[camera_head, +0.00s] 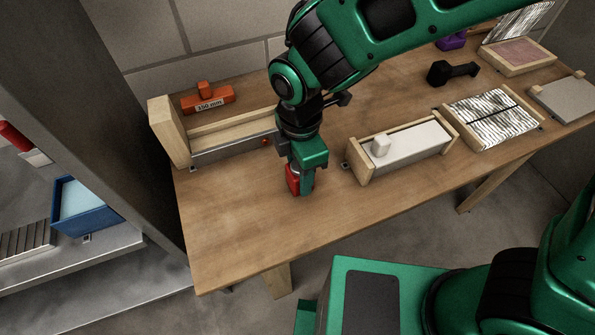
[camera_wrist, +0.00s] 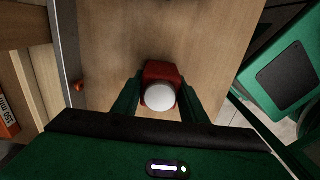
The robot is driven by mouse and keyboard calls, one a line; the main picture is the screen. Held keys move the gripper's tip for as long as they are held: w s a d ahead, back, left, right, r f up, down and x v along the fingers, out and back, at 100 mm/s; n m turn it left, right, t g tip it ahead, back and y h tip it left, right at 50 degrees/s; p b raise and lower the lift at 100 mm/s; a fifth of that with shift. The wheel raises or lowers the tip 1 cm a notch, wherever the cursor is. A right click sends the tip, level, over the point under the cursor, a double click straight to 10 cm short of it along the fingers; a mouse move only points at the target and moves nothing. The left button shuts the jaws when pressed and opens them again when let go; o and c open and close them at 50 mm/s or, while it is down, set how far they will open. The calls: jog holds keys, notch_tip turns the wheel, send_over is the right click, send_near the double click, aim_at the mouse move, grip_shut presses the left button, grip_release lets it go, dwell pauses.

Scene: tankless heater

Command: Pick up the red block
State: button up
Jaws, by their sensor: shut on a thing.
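The red block (camera_head: 292,179) is at my gripper's fingertips in the head view, just above or on the wooden table; I cannot tell whether it touches the tabletop. Part of the block is hidden behind a green finger. In the wrist view the red block (camera_wrist: 161,72) sits between the two green fingers, with a round white-grey disc or knob (camera_wrist: 160,97) on its near face. My gripper (camera_head: 302,185) points down and is shut on the block. It also shows in the wrist view (camera_wrist: 160,98).
The wooden table (camera_head: 235,235) is bare at the front left. A wooden tray with a metal front (camera_head: 235,147) stands behind my gripper, with an orange "150 mm" block (camera_head: 208,101) nearby. A white-topped box (camera_head: 415,147) stands to the right, and a black object (camera_head: 452,72) lies farther back.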

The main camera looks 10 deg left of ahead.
jog(key=r, duration=0.4)
jog(key=shift+s+a, duration=0.2)
jog(key=shift+s, duration=0.1)
jog(key=s+a+r, duration=0.4)
jog(key=s+r, duration=0.2)
jog(key=s, duration=0.4)
jog(key=shift+a+r, duration=0.2)
jog(key=shift+a, duration=0.1)
